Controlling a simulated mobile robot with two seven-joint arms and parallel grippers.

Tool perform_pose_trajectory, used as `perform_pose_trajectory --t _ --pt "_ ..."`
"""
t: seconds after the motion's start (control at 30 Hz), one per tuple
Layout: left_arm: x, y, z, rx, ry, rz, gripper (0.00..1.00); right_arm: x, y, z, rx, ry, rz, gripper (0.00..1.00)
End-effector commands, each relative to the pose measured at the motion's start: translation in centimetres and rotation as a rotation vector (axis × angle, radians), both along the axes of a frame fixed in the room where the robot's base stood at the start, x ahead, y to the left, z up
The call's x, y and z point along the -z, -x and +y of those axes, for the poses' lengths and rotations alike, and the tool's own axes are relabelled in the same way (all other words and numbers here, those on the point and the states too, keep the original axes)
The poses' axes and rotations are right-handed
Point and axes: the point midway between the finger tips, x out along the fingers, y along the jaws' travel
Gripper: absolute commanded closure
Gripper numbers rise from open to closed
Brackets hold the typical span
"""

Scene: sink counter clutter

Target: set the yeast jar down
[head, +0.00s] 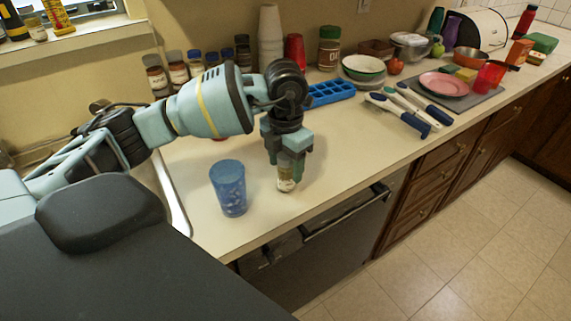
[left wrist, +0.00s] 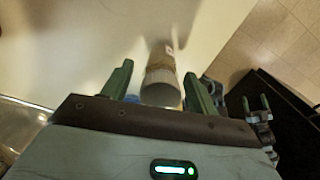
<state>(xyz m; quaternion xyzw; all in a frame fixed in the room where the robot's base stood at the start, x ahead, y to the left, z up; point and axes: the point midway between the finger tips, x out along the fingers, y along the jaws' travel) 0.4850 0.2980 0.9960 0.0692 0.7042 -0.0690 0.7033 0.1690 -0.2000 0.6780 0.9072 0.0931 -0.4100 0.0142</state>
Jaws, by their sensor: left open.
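The yeast jar (head: 286,178), a small jar with a pale lid and a label, stands upright on the counter near its front edge. My left gripper (head: 287,161) points down over it with its fingers open on either side of the jar's upper part. In the left wrist view the jar (left wrist: 161,82) sits between the two green fingers (left wrist: 160,88), with gaps visible on both sides. The jar's top is partly hidden by the gripper in the head view. My right gripper is not recognisable in the head view.
A blue patterned cup (head: 229,188) stands just left of the jar. Behind are a blue ice tray (head: 329,93), several spice jars (head: 178,70) and stacked bowls (head: 363,68). Blue-handled utensils (head: 400,108) lie to the right. The counter right of the jar is clear.

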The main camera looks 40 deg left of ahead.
Motion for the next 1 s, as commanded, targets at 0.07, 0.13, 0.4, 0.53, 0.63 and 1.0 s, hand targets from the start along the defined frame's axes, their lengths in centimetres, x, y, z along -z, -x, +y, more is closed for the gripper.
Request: perform_pose_trajectory --t 0.07,0.13,0.4,0.53,0.63,1.0 --pt "-1.2 -0.1 0.0 0.001 0.001 -0.005 0.41 0.0 0.0 0.0 0.000 0.000 0.001 0.20" --pt "-2.5 -0.1 0.0 0.001 0.000 -0.006 0.41 0.1 0.1 0.0 0.000 0.000 0.001 0.20" --pt "-7.9 -0.1 -0.1 0.000 0.001 -0.005 0.41 0.2 0.1 0.0 0.001 0.000 0.004 0.20" --pt "-9.9 -0.1 -0.1 0.001 0.000 -0.005 0.41 0.1 0.1 0.0 0.001 0.000 0.002 0.20" --pt "-11.0 0.0 0.0 0.001 0.001 -0.003 0.41 -0.1 0.0 0.0 0.000 0.000 -0.001 0.20" --pt "-11.6 0.0 0.0 0.000 0.000 0.000 0.41 -0.1 0.0 0.0 0.000 0.000 -0.002 0.20"
